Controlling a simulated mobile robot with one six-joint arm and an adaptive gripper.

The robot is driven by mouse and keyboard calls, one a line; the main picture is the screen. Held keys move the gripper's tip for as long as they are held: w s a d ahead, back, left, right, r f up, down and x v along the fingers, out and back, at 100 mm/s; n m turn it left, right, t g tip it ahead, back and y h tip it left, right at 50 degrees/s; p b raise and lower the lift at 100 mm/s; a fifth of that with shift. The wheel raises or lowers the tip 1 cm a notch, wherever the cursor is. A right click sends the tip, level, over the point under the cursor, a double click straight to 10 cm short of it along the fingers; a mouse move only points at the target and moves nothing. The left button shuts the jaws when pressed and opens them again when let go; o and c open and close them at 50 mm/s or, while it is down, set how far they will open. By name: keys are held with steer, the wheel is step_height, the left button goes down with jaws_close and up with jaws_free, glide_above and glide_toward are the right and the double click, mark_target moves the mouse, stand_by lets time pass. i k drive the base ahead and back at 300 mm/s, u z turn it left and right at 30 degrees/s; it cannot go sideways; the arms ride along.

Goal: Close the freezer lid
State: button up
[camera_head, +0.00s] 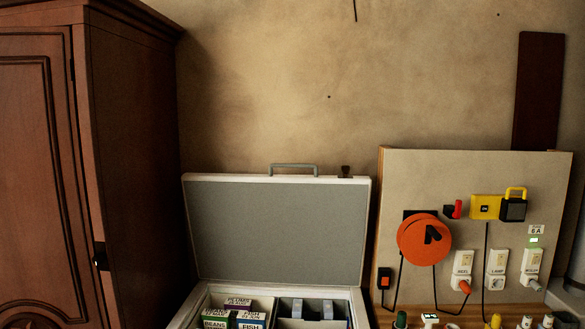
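The freezer lid (278,232) stands open, nearly upright, with a grey inner panel and a white rim. A grey handle (294,166) sits on its top edge. The freezer body (358,306) shows only in part at the bottom of the view, with its white rim visible and its lower part cut off by the frame edge. Inside are several labelled boxes (238,302) at the left and grey items (312,309) at the right. My gripper is not in view.
A tall dark wooden cabinet (130,170) stands close at the left. A board (420,175) with an orange disc (413,240), sockets, plugs and hanging cables stands close at the right. The wall behind the lid is mostly bare.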

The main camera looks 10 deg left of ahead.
mark_target(302, 229)
steer(key=z, duration=0.1)
steer(key=i, duration=0.8)
steer(key=u, duration=0.95)
